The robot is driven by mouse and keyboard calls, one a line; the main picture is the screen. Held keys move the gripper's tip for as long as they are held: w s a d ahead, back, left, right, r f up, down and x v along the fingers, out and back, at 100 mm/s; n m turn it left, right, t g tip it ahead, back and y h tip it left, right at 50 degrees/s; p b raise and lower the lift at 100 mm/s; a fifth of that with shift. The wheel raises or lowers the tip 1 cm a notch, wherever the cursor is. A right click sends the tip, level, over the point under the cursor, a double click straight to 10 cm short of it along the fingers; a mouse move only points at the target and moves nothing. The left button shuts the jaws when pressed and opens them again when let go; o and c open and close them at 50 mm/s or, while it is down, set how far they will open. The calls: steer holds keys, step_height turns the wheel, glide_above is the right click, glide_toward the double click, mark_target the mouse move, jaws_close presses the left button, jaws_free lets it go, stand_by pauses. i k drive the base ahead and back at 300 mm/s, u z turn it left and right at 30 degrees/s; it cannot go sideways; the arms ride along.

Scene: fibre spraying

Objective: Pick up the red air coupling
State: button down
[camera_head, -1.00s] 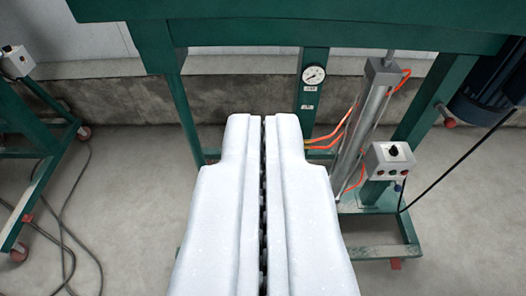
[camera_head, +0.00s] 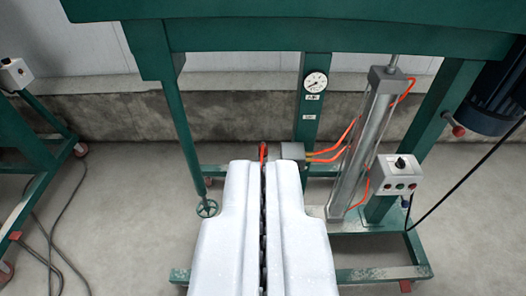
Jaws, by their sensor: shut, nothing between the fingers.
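My gripper (camera_head: 263,168) is white and shut, with nothing visible between its fingers, and points forward in the middle of the view. A small red part (camera_head: 262,151), which looks like the red air coupling, shows just beyond the fingertips. Its lower portion is hidden behind my gripper, and I cannot tell how far apart they are. A grey block (camera_head: 293,152) with orange hoses (camera_head: 326,155) sits just to its right.
A green machine frame (camera_head: 310,105) stands ahead with a pressure gauge (camera_head: 315,81), a slanted grey cylinder (camera_head: 366,140) and a control box (camera_head: 398,176). A blue motor (camera_head: 492,98) is at right. Cables (camera_head: 50,235) lie on the floor at left.

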mark_target(265, 146)
steer(key=z, duration=0.1)
steer(key=k, duration=0.5)
steer(key=u, duration=0.75)
steer(key=i, duration=1.5)
steer(key=z, duration=0.2)
